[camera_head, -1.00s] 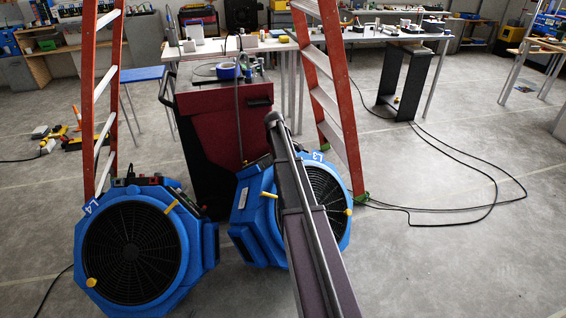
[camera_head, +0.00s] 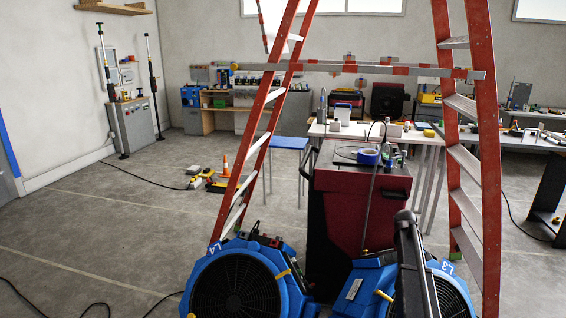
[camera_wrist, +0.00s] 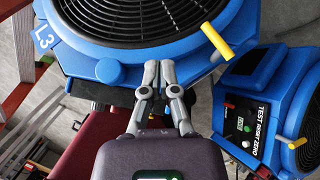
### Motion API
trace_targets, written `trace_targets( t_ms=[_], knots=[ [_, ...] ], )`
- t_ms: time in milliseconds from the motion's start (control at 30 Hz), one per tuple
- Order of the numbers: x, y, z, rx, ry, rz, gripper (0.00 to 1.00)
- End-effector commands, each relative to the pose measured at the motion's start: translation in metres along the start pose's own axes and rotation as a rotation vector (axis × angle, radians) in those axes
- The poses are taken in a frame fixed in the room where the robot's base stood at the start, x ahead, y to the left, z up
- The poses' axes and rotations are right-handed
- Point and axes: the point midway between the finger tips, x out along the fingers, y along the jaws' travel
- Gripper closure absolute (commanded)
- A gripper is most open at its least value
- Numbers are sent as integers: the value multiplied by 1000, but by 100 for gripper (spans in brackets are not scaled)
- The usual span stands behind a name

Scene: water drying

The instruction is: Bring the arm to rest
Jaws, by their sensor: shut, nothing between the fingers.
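My gripper (camera_wrist: 158,68) shows in the wrist view with its two grey fingers close together and nothing between them. It appears over the edge of a blue fan (camera_wrist: 110,45) marked L3; I cannot tell whether the tips touch it. A second blue machine (camera_wrist: 245,115) with a control panel is at the right of that view. In the head view, part of my arm (camera_head: 415,265) rises at lower right, in front of the right blue fan (camera_head: 362,285). The gripper itself cannot be made out there.
Another blue fan (camera_head: 235,285) stands at lower left. A red ladder leg (camera_head: 268,120) and another ladder leg (camera_head: 470,150) flank a dark red cabinet (camera_head: 345,215). Cables (camera_head: 95,303) lie on the floor. The left floor (camera_head: 90,225) is mostly clear.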

Motion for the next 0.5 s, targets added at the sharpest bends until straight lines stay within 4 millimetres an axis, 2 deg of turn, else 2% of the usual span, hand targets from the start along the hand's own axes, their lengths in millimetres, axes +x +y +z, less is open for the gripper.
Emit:
trace_targets(
  t_ms=[33, 167, 267, 500],
  knots=[
    [-2, -19, 4, 9, 6, -4, 100],
    [-10, -72, 9, 50, 29, -21, 100],
    [-17, -122, 17, 94, 49, -41, 100],
    [-33, -244, 50, 214, 88, -104, 100]
  ],
)
